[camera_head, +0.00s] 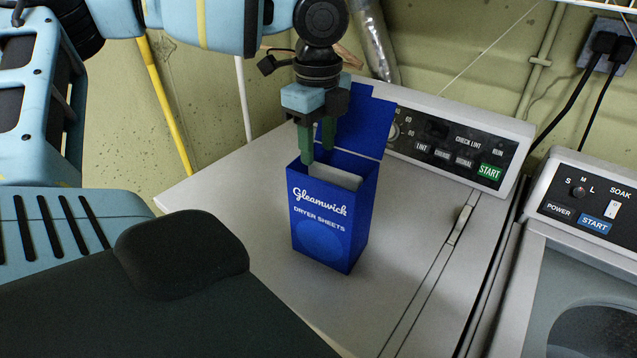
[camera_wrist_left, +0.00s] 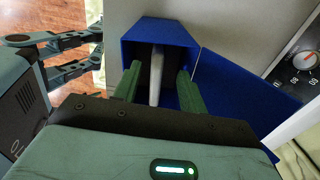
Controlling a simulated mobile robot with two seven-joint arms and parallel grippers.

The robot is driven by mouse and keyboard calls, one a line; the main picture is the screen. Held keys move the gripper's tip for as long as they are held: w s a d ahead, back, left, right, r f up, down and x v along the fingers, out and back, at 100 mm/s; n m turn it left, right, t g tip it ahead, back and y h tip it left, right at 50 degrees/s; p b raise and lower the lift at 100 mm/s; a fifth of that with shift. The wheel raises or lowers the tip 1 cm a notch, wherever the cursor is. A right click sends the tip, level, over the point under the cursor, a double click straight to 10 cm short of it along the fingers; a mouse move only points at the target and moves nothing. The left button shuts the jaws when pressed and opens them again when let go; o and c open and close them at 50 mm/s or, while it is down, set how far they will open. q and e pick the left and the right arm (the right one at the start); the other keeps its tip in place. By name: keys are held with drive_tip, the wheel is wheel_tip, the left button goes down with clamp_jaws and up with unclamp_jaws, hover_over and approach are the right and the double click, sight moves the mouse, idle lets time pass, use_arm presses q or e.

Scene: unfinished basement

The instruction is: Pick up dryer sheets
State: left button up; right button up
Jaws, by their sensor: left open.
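The dryer sheets (camera_head: 336,175) show as a pale upright stack inside an open blue box (camera_head: 320,222) labelled "Gleamwick Dryer Sheets". The box stands upright on a white dryer, with its lid flap (camera_head: 364,125) raised at the back. My left gripper (camera_head: 317,146) points down at the box opening, its green fingertips at or just inside the rim. In the left wrist view, my left gripper (camera_wrist_left: 158,72) is open with one finger on each side of the sheets (camera_wrist_left: 156,78). Gaps show between fingers and sheets.
The dryer top (camera_head: 215,190) is clear around the box. Its control panel (camera_head: 445,140) rises behind the box. A washer (camera_head: 590,255) stands at the right, with power cords on the wall above. A silver duct (camera_head: 375,45) runs behind the dryer.

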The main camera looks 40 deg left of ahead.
sight(319, 163)
use_arm(q)
drive_tip(key=shift+d+f+p, duration=0.1)
drive_tip(key=shift+f+p, duration=0.25)
drive_tip(key=shift+f, duration=2.05)
clamp_jaws()
